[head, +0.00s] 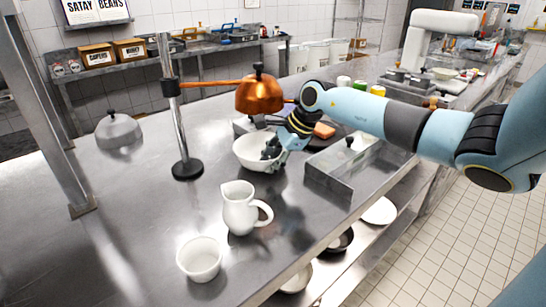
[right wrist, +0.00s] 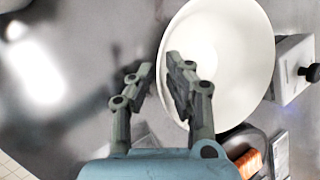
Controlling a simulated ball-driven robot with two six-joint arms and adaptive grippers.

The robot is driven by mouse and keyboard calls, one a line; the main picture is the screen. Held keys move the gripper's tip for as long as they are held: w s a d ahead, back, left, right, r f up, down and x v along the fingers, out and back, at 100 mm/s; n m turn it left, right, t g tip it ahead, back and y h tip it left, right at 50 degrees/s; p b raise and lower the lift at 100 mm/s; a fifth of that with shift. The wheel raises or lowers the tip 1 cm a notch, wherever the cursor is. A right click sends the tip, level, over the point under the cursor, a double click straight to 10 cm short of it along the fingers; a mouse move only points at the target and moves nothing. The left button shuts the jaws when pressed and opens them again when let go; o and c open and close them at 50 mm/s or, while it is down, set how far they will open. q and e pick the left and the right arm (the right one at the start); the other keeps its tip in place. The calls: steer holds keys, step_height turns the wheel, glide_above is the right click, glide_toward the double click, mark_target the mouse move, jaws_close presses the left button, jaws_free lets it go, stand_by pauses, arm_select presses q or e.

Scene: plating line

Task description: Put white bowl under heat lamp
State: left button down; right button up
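The white bowl (head: 250,155) is at the middle of the steel counter, just below the copper heat lamp (head: 259,94) in the head view. The lamp hangs on an arm from an upright pole with a round black base. My right gripper (head: 272,149) is at the bowl's right side, pointing down. In the right wrist view its two fingers (right wrist: 160,70) lie on either side of the rim of the bowl (right wrist: 235,60), one over the inside. A gap shows between the fingers, so they look open. My left gripper is not in view.
A white pitcher (head: 238,210) and a white cup (head: 199,259) stand nearer on the counter. A steel container (head: 330,182) is close at the right of the bowl. A grey dome lid (head: 118,130) lies at the left. The counter's left front is clear.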

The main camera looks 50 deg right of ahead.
steer(key=shift+o, duration=1)
steer(key=shift+a+r, duration=0.1)
steer(key=shift+w, duration=0.1)
steer(key=shift+b+v, duration=0.4)
steer(key=shift+v, duration=5.6)
